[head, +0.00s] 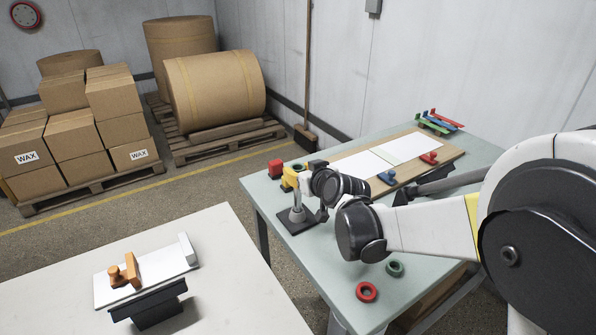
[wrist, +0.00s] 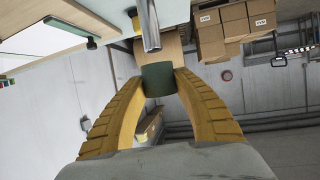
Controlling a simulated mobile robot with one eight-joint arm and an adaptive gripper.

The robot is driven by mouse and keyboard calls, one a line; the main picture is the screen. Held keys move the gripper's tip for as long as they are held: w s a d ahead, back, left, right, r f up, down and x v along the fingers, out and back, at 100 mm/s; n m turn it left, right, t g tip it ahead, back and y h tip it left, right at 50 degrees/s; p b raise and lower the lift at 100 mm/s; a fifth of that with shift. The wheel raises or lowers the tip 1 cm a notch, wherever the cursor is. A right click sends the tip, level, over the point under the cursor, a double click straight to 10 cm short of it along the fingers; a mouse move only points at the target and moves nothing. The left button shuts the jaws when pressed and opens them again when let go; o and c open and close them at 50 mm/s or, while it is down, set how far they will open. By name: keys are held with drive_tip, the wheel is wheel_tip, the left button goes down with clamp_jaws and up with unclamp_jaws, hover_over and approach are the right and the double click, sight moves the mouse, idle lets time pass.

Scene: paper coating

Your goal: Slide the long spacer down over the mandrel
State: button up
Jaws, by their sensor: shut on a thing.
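My gripper (head: 290,178) has yellow fingers and is near the top of the mandrel. In the wrist view, its fingers (wrist: 158,88) are shut on the dark green long spacer (wrist: 159,79). The mandrel (head: 297,206) is a grey metal post standing upright on a black square base (head: 298,226). In the wrist view, the shiny mandrel (wrist: 149,25) runs in from the top edge and ends close to the spacer, slightly left of its middle. The spacer does not appear to be around the mandrel. The exact gap and alignment cannot be told.
A red block (head: 275,168) stands behind my gripper. A red ring (head: 366,291) and a green ring (head: 395,269) lie on the table (head: 325,270) front. A board (head: 440,157) with white sheets lies farther back. Another table (head: 235,270) is at left.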

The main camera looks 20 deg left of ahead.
drive_tip(key=shift+f+b, duration=1.6)
drive_tip(key=shift+f, duration=0.45)
drive_tip(key=o, duration=1.2)
drive_tip(key=v, duration=1.2)
drive_tip(key=shift+d, duration=0.1)
